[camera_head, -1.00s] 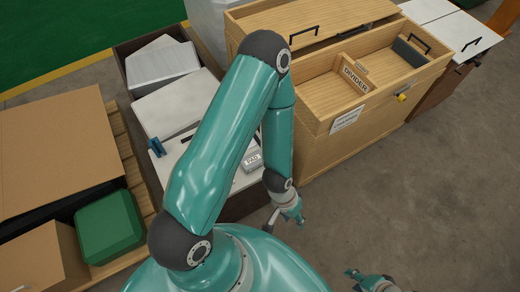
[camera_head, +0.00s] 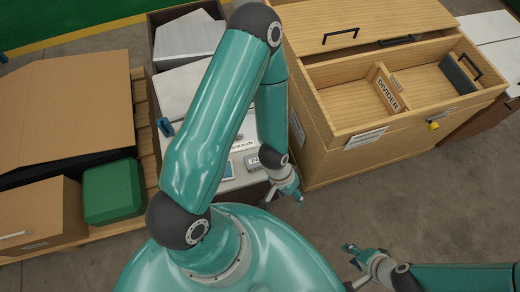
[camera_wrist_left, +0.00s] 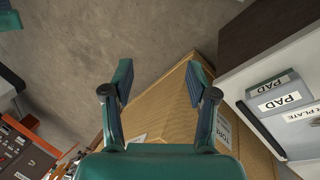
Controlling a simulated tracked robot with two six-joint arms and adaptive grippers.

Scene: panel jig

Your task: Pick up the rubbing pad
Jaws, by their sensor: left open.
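The rubbing pad is a small grey block labelled PAD (camera_head: 252,161). It lies on a light bench top, partly behind my left arm in the head view. In the left wrist view the pad (camera_wrist_left: 280,93) is at the right, outside the fingers. My left gripper (camera_head: 285,195) is open and empty, to the right of the pad and over the floor edge in the head view. Its spread fingers (camera_wrist_left: 160,85) show in the left wrist view with cardboard-coloured wood panel and floor beyond them. My right gripper (camera_head: 350,267) has its fingers apart and looks empty, low over the floor.
A wooden cabinet (camera_head: 365,140) with a compartment marked DIVIDER stands right of the pad. A plate label (camera_wrist_left: 302,115) is beside the pad. A green case (camera_head: 112,191) and cardboard boxes (camera_head: 65,105) are at left. The floor (camera_head: 440,200) at right is clear.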

